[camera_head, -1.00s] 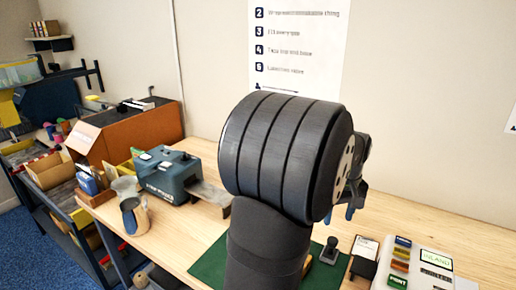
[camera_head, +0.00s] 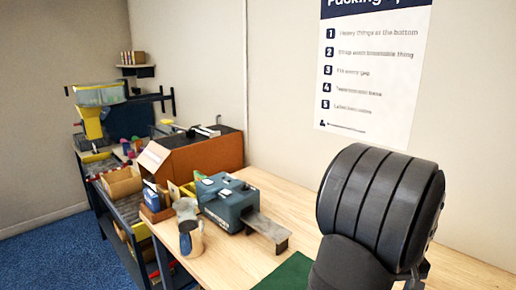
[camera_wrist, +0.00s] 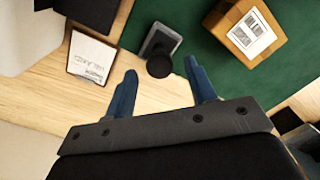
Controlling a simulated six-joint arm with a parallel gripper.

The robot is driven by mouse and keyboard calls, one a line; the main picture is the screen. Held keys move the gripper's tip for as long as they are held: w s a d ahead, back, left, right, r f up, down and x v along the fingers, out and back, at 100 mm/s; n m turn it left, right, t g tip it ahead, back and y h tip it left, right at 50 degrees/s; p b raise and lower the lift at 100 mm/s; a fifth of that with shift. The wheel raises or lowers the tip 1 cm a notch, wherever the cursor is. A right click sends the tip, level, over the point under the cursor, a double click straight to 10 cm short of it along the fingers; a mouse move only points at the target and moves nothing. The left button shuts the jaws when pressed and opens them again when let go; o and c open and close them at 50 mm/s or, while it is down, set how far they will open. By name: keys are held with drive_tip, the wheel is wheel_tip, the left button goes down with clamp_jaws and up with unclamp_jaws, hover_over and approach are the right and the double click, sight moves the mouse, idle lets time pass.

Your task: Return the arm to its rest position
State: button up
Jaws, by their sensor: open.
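My arm (camera_head: 375,210) rises at the right of the head view, and its thick dark joint hides most of my gripper. In the wrist view my gripper (camera_wrist: 161,67) has its two blue fingers spread apart with nothing held between them. The fingers point over the bench, toward a dark hand stamp (camera_wrist: 158,42) at the edge of a green mat (camera_wrist: 205,25). I cannot tell how high the fingers are above it.
A small brown carton with a white label (camera_wrist: 255,32) sits on the mat. A white card (camera_wrist: 90,56) lies left of the stamp. In the head view a blue-grey machine (camera_head: 226,202), a mug (camera_head: 191,239) and an orange-brown box (camera_head: 205,152) stand on the bench (camera_head: 225,268).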

drive_tip(key=shift+f, duration=0.45)
wheel_tip(320, 180, down, 2)
drive_tip(key=shift+f, duration=0.1)
wheel_tip(320, 180, up, 12)
wheel_tip(320, 180, down, 12)
drive_tip(key=shift+f, duration=0.2)
wheel_tip(320, 180, up, 10)
drive_tip(key=shift+r, duration=0.1)
drive_tip(key=a+r+m, duration=0.1)
drive_tip(key=a, duration=1.2)
drive_tip(key=f, duration=0.5)
drive_tip(key=shift+w+d+f, duration=0.2)
drive_tip(key=shift+d+f, duration=0.05)
drive_tip(key=shift+d, duration=0.05)
drive_tip(key=shift+f, duration=0.55)
